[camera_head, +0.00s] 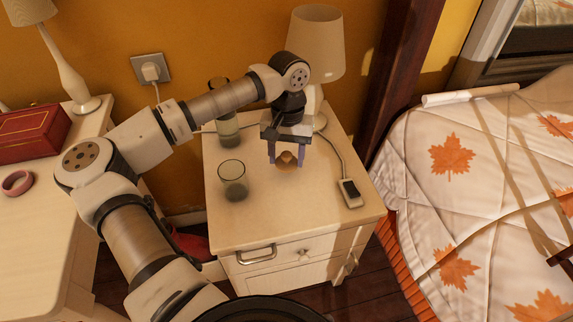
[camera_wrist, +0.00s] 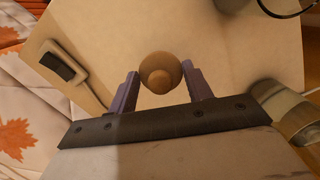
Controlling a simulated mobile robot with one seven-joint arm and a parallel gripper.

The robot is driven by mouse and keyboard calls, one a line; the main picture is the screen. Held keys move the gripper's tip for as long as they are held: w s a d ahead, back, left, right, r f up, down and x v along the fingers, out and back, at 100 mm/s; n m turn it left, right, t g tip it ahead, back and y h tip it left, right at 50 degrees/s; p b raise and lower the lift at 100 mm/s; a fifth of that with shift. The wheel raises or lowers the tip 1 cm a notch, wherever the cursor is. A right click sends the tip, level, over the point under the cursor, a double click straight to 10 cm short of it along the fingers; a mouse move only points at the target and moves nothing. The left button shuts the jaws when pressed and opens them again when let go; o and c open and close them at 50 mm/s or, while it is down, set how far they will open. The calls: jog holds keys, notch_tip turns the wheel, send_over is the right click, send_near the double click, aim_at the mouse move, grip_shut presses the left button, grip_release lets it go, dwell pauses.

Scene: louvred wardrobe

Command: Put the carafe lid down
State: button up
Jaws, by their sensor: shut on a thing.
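The carafe lid (camera_head: 287,160), a small round wooden-brown piece, is held between the two purple fingers of my gripper (camera_head: 287,163). In the wrist view the lid (camera_wrist: 161,72) sits between the fingertips of my gripper (camera_wrist: 160,78), with a smaller round part facing the camera. The lid is over the pale nightstand top (camera_head: 256,225), low down; I cannot tell whether it touches. A tall glass carafe (camera_head: 228,130) with greenish-grey liquid stands at the back left, partly hidden by my arm. It also shows at the right in the wrist view (camera_wrist: 290,108).
A glass tumbler (camera_head: 233,181) stands left of my gripper. A lamp (camera_head: 316,45) stands behind it. A corded switch (camera_head: 350,193) lies at the right edge. The front middle of the top is clear. A bed (camera_head: 470,190) is to the right, a desk with a red box (camera_head: 30,133) left.

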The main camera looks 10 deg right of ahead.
aim_at(287, 165)
jog(key=shift+f, duration=1.9)
jog(key=shift+f+b, duration=0.25)
jog(key=shift+b, duration=0.1)
jog(key=o, duration=0.9)
jog(key=shift+r, duration=0.1)
jog(key=shift+o, duration=0.2)
jog(key=shift+r, duration=0.15)
